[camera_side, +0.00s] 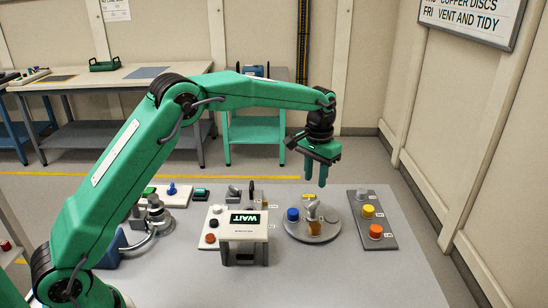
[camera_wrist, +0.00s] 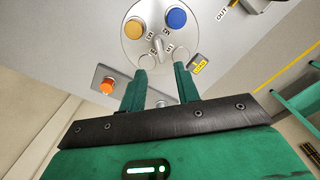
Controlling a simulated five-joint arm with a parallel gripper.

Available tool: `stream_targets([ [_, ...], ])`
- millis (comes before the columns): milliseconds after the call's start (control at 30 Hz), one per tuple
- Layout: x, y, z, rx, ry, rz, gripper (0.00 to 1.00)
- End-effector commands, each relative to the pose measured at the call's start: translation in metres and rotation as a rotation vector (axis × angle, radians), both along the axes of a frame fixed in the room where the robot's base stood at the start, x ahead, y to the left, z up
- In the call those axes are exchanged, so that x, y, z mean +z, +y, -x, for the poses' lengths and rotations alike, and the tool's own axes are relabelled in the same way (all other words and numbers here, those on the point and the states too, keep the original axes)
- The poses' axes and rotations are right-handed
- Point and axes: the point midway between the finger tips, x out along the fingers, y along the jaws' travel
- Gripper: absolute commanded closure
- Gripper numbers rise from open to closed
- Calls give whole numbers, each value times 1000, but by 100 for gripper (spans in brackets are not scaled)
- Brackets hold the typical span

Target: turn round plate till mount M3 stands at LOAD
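The round plate (camera_side: 308,238) is a grey disc on the table, with a blue cap (camera_side: 293,214) and an amber cap (camera_side: 314,229) on it. In the wrist view the plate (camera_wrist: 157,12) shows the blue cap (camera_wrist: 176,18), the yellow-orange cap (camera_wrist: 133,29), a grey central post and two bare round mounts. The mount labels are too small to read surely. A yellow LOAD label (camera_wrist: 199,66) lies just off the rim, nearest the right bare mount (camera_wrist: 181,53). My gripper (camera_side: 316,184) is above the plate, fingers down, apart and empty; its fingers (camera_wrist: 161,65) overlap the plate's near edge in the wrist view.
A WAIT display box (camera_side: 244,218) stands left of the plate. A dark strip with yellow (camera_side: 368,211) and orange (camera_side: 375,232) knobs lies right of it. An OUT label (camera_wrist: 222,14) is beside the plate. The front of the table is clear.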

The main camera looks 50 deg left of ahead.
Motion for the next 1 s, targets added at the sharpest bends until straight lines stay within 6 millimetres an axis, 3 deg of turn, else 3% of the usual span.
stream_targets([
  [467, -13, -1, -1, 0, 5, -1, 68],
  [1000, -72, -1, -1, 0, 5, 0, 68],
])
